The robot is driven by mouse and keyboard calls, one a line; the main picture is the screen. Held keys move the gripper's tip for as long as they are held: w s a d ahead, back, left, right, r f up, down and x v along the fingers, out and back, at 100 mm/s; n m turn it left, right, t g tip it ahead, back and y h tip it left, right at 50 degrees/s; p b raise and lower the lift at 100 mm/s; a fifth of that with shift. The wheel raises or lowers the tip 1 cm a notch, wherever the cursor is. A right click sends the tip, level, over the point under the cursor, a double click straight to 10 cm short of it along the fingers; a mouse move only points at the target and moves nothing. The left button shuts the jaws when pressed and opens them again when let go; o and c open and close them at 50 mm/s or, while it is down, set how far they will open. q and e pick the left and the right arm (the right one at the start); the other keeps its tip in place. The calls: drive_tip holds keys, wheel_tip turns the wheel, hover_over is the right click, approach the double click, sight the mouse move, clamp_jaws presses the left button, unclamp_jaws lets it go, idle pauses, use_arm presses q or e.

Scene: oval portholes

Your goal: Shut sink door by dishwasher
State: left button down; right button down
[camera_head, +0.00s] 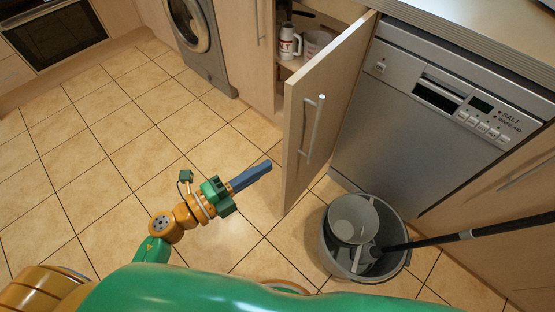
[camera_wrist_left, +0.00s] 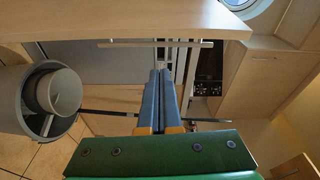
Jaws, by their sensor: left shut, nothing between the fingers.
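The sink door (camera_head: 312,110) is a light wood cupboard door standing open beside the dishwasher (camera_head: 415,120), with a vertical metal bar handle (camera_head: 314,128) on its face. My left gripper (camera_head: 268,168) has blue fingers pressed together with nothing between them. In the head view it is left of the door's free edge, apart from it as far as I can see. In the left wrist view the door (camera_wrist_left: 120,22) spans the top with its bar handle (camera_wrist_left: 155,44), and the shut fingers (camera_wrist_left: 159,90) point toward it. My right gripper does not show.
A grey bucket (camera_head: 405,262) with a mop handle (camera_head: 480,231) stands on the tiles in front of the dishwasher, close to the door. A white bottle (camera_head: 287,42) stands inside the open cupboard. A washing machine (camera_head: 197,40) is at the back. Tiled floor at left is clear.

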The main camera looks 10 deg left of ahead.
sight(287, 142)
use_arm(q)
drive_tip(key=shift+m+g+h, duration=0.3)
drive_tip(key=shift+m+g, duration=0.1)
drive_tip(key=shift+m, duration=0.5)
drive_tip(key=x, duration=0.3)
drive_tip(key=w+a+x, duration=0.1)
drive_tip(key=x, duration=0.5)
drive_tip(key=shift+w+a+r, duration=0.15)
drive_tip(key=shift+w+r, duration=0.1)
drive_tip(key=shift+r, duration=0.1)
drive_tip(key=shift+w+a+r, duration=0.1)
drive_tip(key=shift+w+a, duration=0.05)
drive_tip(key=shift+a, duration=0.15)
